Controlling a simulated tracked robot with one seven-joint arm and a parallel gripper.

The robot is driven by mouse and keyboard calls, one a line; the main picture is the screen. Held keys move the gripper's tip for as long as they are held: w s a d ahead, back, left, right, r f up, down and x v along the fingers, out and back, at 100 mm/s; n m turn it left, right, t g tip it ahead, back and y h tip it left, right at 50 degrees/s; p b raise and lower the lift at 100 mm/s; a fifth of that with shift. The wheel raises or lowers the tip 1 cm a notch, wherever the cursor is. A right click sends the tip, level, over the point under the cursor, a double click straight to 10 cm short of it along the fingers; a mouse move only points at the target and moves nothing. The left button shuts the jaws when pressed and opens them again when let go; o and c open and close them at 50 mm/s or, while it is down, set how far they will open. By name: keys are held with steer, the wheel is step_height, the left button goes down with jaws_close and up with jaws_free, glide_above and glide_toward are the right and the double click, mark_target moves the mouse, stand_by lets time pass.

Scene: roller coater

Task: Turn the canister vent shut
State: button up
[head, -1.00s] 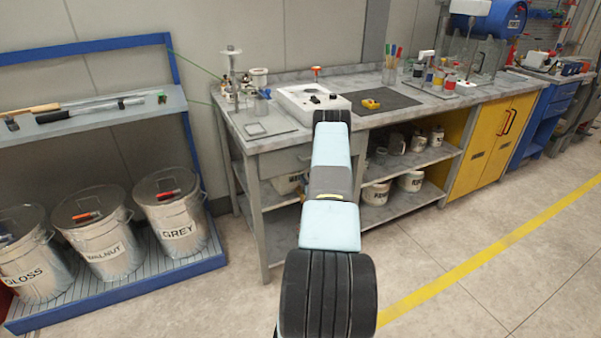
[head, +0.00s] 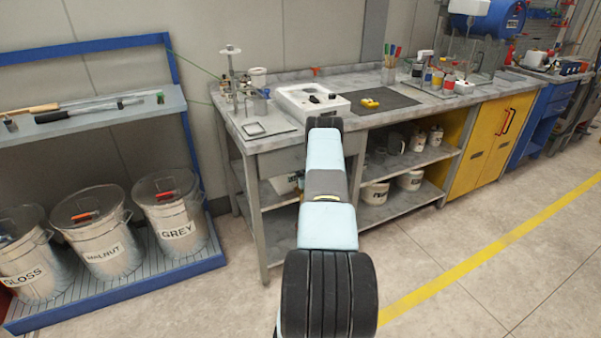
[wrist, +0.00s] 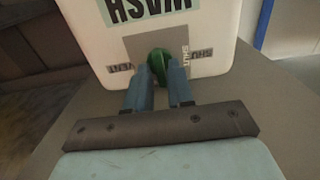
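The white canister (wrist: 210,20) fills the upper part of the wrist view, with a large label reading WASH upside down. A green vent knob (wrist: 159,60) sits on a grey plate on its face. A VENT tag (wrist: 121,68) is left of the knob and a SHUT tag (wrist: 184,54) is right of it. My gripper (wrist: 160,76) has one blue-grey finger on each side of the knob, and the fingers look closed on it. The knob's lever is partly hidden between the fingertips. In the head view my arm hides the gripper, and I cannot make out the canister there.
A grey workbench (head: 400,118) with a lower shelf stands ahead, carrying a white tray (head: 290,98), a yellow item (head: 369,103) and several bottles. A yellow cabinet (head: 480,155) is to the right. Labelled buckets (head: 172,215) stand on a blue rack at left. Floor at right is clear.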

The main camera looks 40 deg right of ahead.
jaws_close()
